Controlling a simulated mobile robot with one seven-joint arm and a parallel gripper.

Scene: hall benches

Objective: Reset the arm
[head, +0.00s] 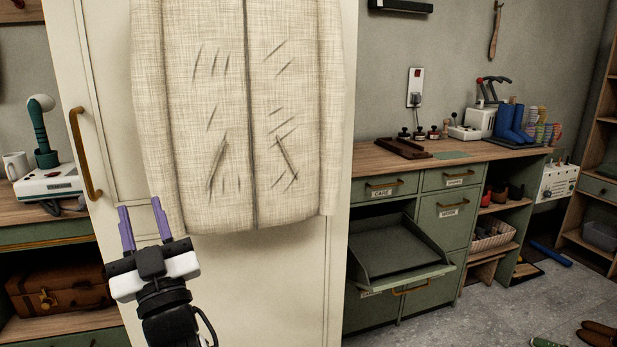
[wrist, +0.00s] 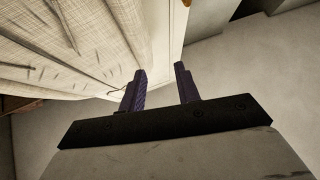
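My gripper (head: 143,226) has purple fingers and is raised in front of a cream cabinet door (head: 270,285), at its lower left part. The fingers stand apart with nothing between them, and they point upward in the head view. The wrist view also shows my gripper (wrist: 160,88) open and empty. A beige woven jacket (head: 240,110) hangs on the door just beyond and to the right of the fingers. In the wrist view the jacket (wrist: 80,45) fills the upper left. I cannot tell whether the fingers touch it.
The door's brass handle (head: 85,155) is above and left of my gripper. On the right, a green drawer (head: 400,250) stands pulled out below the wooden worktop (head: 450,153). A brown suitcase (head: 60,290) lies on the left shelf. Grey floor (head: 500,300) is open at lower right, with shoes (head: 597,335).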

